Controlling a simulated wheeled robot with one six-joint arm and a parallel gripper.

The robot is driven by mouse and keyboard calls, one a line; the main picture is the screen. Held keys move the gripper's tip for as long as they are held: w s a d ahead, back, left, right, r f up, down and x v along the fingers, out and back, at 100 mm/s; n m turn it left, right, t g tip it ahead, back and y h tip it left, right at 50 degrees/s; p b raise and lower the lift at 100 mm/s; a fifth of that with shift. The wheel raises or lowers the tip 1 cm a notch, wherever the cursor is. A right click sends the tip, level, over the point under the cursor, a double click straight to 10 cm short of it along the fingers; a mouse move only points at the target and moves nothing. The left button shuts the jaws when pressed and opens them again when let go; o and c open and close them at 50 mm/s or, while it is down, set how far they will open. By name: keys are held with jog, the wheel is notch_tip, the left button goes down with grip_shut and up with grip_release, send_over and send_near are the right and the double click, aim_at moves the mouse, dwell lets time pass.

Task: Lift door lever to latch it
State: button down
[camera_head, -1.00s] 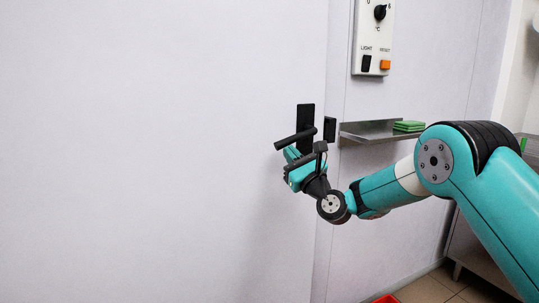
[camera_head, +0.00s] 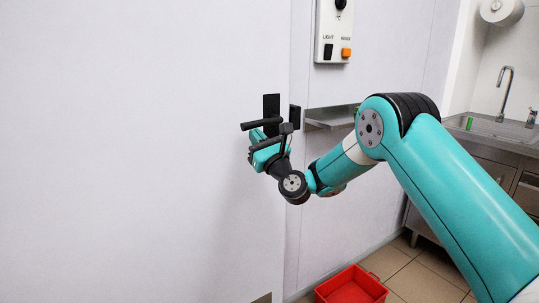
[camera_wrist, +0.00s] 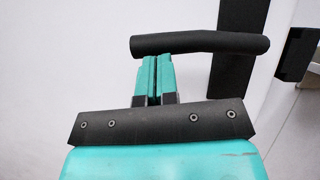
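The black door lever (camera_head: 262,124) sticks out to the left, nearly level, from a black upright plate (camera_head: 271,105) on the white door (camera_head: 130,150). In the wrist view the lever (camera_wrist: 200,43) runs as a thick black bar across the upper middle. My gripper (camera_head: 258,140) is just below the lever. Its two teal fingers (camera_wrist: 154,75) stand side by side, shut with only a thin line between them. Their tips end at the bar's lower edge in the wrist view. I cannot tell whether they touch it.
A black catch (camera_head: 295,118) sits on the frame right of the lever plate. A control panel (camera_head: 333,30) is above, and a steel shelf (camera_head: 328,118) is to the right. A red crate (camera_head: 351,285) lies on the floor. A sink counter (camera_head: 490,135) stands at far right.

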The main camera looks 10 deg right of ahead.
jog(key=shift+a+r, duration=0.1)
jog(key=shift+r, duration=0.2)
jog(key=s+d+f+b, duration=0.4)
jog(key=s+f+b, duration=0.5)
jog(key=b, duration=0.8)
jog(key=shift+d, duration=0.15)
